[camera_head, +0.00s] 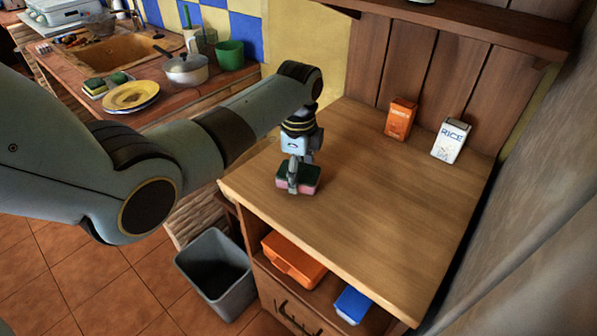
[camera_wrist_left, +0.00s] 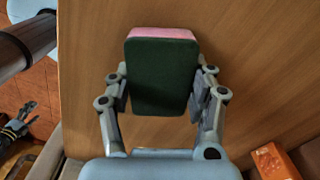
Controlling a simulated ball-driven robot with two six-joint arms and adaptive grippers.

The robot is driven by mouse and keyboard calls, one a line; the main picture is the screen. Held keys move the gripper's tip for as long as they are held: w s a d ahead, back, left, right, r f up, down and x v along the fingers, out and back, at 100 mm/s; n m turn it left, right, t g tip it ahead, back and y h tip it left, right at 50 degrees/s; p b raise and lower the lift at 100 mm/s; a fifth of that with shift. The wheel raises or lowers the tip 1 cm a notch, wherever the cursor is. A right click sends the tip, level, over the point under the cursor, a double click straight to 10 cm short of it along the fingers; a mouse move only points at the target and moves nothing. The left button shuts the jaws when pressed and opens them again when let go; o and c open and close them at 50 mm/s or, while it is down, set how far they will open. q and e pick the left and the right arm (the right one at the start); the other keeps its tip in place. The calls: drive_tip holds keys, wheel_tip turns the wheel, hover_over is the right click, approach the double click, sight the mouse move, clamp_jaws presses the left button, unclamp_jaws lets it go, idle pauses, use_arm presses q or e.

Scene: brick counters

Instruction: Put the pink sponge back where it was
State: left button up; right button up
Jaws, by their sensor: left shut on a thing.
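The pink sponge (camera_head: 313,174) has a dark green top layer and a pink layer below. It is at the left part of the wooden counter top (camera_head: 360,215), and I cannot tell whether it touches the wood. My left gripper (camera_head: 297,183) points down and is shut on it. In the left wrist view the sponge (camera_wrist_left: 162,75) sits between the two fingers, its dark green face toward the camera and a pink edge at the top.
An orange carton (camera_head: 400,119) and a white rice box (camera_head: 451,141) stand at the back of the counter. A grey bin (camera_head: 216,271) stands on the floor below. A second counter with a yellow plate (camera_head: 131,95) and a sink is at the left. The counter's middle is clear.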

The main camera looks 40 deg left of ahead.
sight(299, 171)
use_arm(q)
drive_tip(key=shift+f, duration=0.15)
drive_tip(key=o, duration=0.9)
drive_tip(key=shift+c, duration=0.2)
drive_tip(key=shift+o, duration=1.3)
wheel_tip(299, 171, up, 12)
drive_tip(key=shift+r, duration=0.2)
